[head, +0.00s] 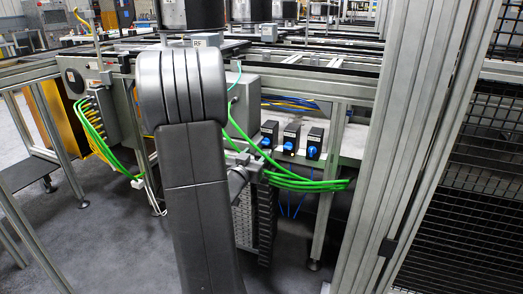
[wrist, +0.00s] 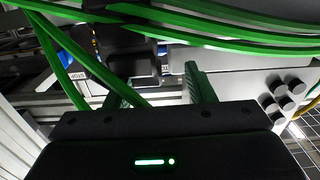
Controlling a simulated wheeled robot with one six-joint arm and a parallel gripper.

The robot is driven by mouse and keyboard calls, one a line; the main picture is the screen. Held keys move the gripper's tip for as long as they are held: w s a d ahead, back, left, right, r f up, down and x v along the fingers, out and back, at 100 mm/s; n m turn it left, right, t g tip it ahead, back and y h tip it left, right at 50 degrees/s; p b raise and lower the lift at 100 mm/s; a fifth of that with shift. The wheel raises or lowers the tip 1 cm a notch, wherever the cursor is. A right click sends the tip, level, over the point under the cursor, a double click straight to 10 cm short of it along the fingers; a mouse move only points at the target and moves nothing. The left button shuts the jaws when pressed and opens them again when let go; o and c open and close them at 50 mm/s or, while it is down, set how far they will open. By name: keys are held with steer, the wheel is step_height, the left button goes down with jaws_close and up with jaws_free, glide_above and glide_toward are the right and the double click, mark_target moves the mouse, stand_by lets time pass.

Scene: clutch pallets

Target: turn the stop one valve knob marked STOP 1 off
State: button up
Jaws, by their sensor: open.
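Three black valve boxes with blue knobs stand in a row in the head view: a left knob (head: 266,142), a middle knob (head: 288,146) and a right knob (head: 312,151). Their markings are too small to read there, so I cannot tell which is STOP 1. In the wrist view, my gripper (wrist: 153,72) is open, its two fingers apart with no knob between them. A partly readable STOP label (wrist: 75,82) shows left of the fingers, its number unclear. Dark valve parts (wrist: 140,52) lie beyond the fingers, partly hidden by cables. My arm hides the gripper in the head view.
Green cables (head: 305,184) hang in front of and below the valves; in the wrist view they cross the top (wrist: 240,35). A grey box with black knobs (wrist: 283,98) is at right. A metal post (head: 405,140) stands right of the valves.

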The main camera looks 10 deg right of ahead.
mark_target(264, 144)
steer(key=b+x, duration=0.1)
steer(key=x, duration=0.5)
steer(key=shift+w+d, duration=0.2)
steer(key=c, duration=1)
